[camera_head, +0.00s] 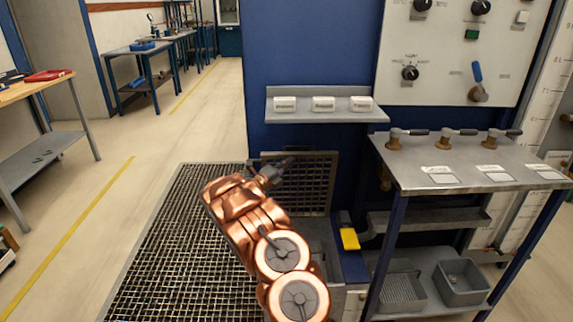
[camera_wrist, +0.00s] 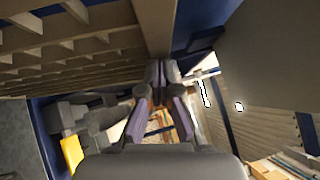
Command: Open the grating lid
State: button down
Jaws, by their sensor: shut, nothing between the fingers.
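The grating lid (camera_head: 312,183) stands raised, roughly upright, in front of the blue panel in the head view. In the wrist view the lid's bars (camera_wrist: 75,50) fill the upper left, close to the fingers. My gripper (camera_head: 288,165) is in front of the lid's upper part, and its fingertips are together and empty in the wrist view (camera_wrist: 157,72). The fingertips are near the lid's edge; I cannot tell whether they touch it. Below the lid is an open grey box-like pit (camera_head: 322,238), partly hidden by my arm.
A yellow block (camera_head: 349,239) is right of the pit. A metal bench (camera_head: 425,170) with several valves stands to the right. A grey shelf (camera_head: 300,116) with three white labelled pieces is above the lid. Floor grating (camera_head: 165,240) lies left; the aisle beyond is clear.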

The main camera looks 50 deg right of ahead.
jog(key=shift+w+a, duration=0.1)
jog(key=shift+a, duration=0.1)
jog(key=shift+a, duration=0.2)
jog(key=shift+s+a+f, duration=0.1)
jog(key=shift+s+a, duration=0.2)
jog(key=shift+s, duration=0.05)
jog(key=s+v, duration=0.1)
jog(key=v, duration=1)
jog(key=shift+s+a+r, duration=0.25)
jog(key=shift+s+a, duration=0.2)
jog(key=shift+s, duration=0.1)
